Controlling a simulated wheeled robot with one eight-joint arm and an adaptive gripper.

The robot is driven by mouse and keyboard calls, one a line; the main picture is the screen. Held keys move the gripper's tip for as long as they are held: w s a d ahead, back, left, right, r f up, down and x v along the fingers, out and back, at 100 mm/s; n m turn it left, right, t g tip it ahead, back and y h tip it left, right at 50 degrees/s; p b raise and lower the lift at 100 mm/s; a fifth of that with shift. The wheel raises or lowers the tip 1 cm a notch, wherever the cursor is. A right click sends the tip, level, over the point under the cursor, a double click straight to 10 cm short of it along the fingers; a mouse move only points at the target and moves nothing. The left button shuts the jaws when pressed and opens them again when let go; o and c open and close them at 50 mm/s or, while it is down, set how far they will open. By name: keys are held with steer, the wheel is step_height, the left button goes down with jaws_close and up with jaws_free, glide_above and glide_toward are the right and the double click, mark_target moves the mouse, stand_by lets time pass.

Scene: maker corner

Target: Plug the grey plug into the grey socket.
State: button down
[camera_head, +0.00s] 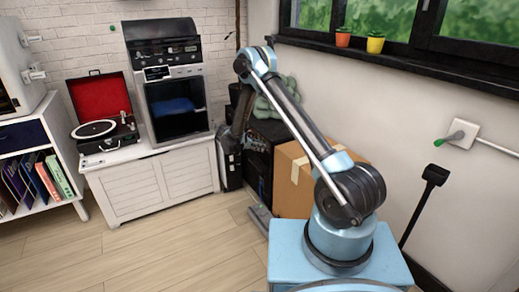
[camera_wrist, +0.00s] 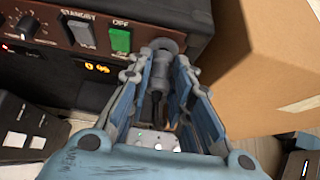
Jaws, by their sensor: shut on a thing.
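In the wrist view, my gripper (camera_wrist: 161,62) is shut on a grey plug (camera_wrist: 158,76), held between its two blue-grey fingers. A dark cord runs from the plug back toward the palm. A rounded grey piece shows at the plug's far end, close to the lower right of a brown control panel (camera_wrist: 85,45). I cannot tell whether this piece is part of the plug or the grey socket, nor whether the plug is seated. In the head view, my gripper (camera_head: 231,143) hangs down beside the dark equipment; plug and socket are too small to make out there.
The panel has a green OFF switch (camera_wrist: 120,40) and a knob (camera_wrist: 27,27). A cardboard box (camera_head: 292,183) stands close right of my gripper. A white cabinet (camera_head: 150,187) is to the left.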

steer(key=shift+w+d, duration=0.3)
steer(key=shift+d, duration=0.1)
steer(key=c, duration=1.4)
jaws_free()
steer(key=shift+o, duration=0.2)
steer(key=shift+a, duration=0.1)
steer(key=v, duration=1.2)
